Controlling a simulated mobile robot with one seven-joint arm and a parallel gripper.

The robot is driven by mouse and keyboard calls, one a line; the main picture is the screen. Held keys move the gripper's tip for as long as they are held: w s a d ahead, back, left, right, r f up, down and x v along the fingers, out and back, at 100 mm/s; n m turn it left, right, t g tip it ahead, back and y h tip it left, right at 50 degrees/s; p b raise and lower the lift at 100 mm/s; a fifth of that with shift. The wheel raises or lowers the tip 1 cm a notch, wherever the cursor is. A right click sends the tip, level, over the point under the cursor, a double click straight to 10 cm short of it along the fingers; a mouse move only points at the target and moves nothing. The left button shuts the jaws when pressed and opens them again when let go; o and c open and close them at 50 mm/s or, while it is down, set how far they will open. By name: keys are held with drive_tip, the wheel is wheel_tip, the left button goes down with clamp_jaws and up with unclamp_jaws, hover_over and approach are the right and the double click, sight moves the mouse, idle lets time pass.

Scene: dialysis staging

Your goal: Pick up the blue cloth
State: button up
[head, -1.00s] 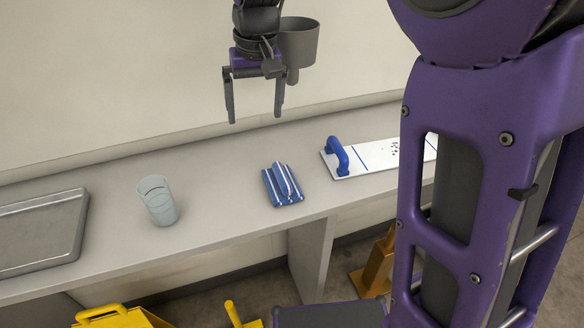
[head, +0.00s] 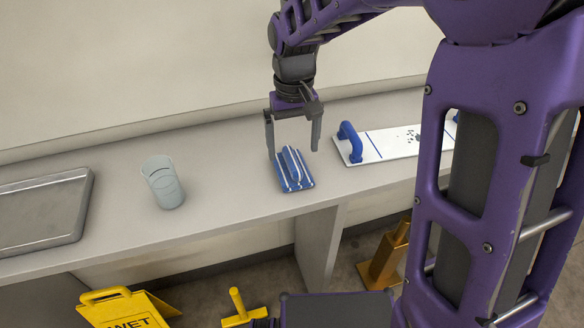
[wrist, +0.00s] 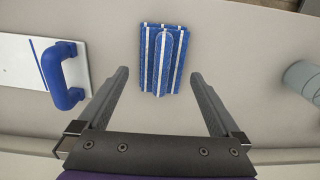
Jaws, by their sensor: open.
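The blue cloth (head: 293,171), with white stripes and a folded ridge along its middle, lies flat on the grey counter. In the wrist view the cloth (wrist: 151,74) shows just beyond the fingertips, roughly centred between them. My gripper (head: 294,152) is open and empty, pointing down above and slightly behind the cloth in the head view. Its two fingers also show in the wrist view (wrist: 158,76), wide apart. The fingers do not appear to touch the cloth.
A white board with blue handles (head: 385,146) lies right of the cloth. A pale blue-grey cup (head: 163,184) stands to its left. A metal tray (head: 40,215) is at the far left. The counter (head: 225,190) between cup and cloth is clear. A yellow wet-floor sign (head: 125,308) is below.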

sight(292, 157)
drive_tip(key=f, duration=0.1)
drive_tip(key=f+b, duration=0.1)
drive_tip(key=f, duration=0.3)
drive_tip(key=shift+w+a+f, duration=0.15)
drive_tip(key=shift+w+a, duration=0.1)
drive_tip(key=shift+w, duration=0.05)
drive_tip(key=shift+c, duration=0.2)
drive_tip(key=c, duration=1)
drive_tip(key=shift+c, duration=0.2)
drive_tip(key=shift+r, duration=0.2)
